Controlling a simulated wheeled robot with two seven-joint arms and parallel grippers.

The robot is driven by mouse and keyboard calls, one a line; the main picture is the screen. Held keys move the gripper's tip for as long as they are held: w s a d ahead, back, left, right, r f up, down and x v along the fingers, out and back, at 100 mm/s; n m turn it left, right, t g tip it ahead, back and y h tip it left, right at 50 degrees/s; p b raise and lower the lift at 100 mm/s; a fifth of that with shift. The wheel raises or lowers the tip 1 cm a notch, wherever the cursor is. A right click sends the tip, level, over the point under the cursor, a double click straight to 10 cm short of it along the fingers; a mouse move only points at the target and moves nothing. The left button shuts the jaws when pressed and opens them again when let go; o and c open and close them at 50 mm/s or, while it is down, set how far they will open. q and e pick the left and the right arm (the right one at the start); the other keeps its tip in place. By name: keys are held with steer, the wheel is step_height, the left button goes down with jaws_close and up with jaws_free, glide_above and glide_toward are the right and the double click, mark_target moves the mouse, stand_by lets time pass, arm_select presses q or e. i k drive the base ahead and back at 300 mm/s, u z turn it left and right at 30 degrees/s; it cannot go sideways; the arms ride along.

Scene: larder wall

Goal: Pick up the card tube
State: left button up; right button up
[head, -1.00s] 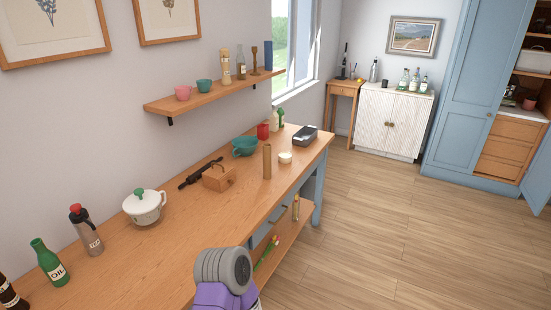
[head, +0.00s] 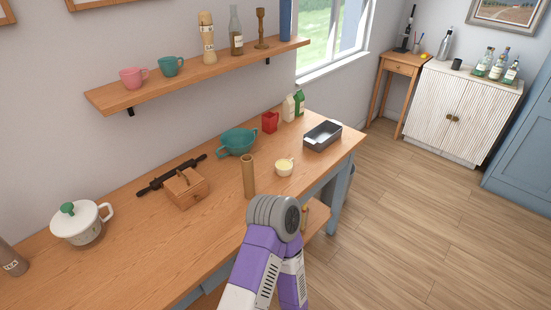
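The card tube (head: 249,177) is a plain brown cylinder standing upright on the wooden worktop, near its front edge. A small pale yellow cup (head: 284,168) stands just to its right. One of my arms, purple and white with a grey round joint, reaches up from the bottom edge, and the joint shows just below and right of the tube. I see no gripper fingers of either hand. Nothing is seen holding the tube.
A wooden box (head: 187,190), rolling pin (head: 158,181), teal bowl (head: 238,142), red container (head: 270,122) and grey tin (head: 322,136) stand around on the worktop. A lidded white pot (head: 80,225) is at left. A wall shelf (head: 195,74) hangs above. Bare worktop lies left of the tube.

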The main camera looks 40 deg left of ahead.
mark_target(247, 160)
steer(key=i, duration=1.3)
steer(key=u, duration=3.35)
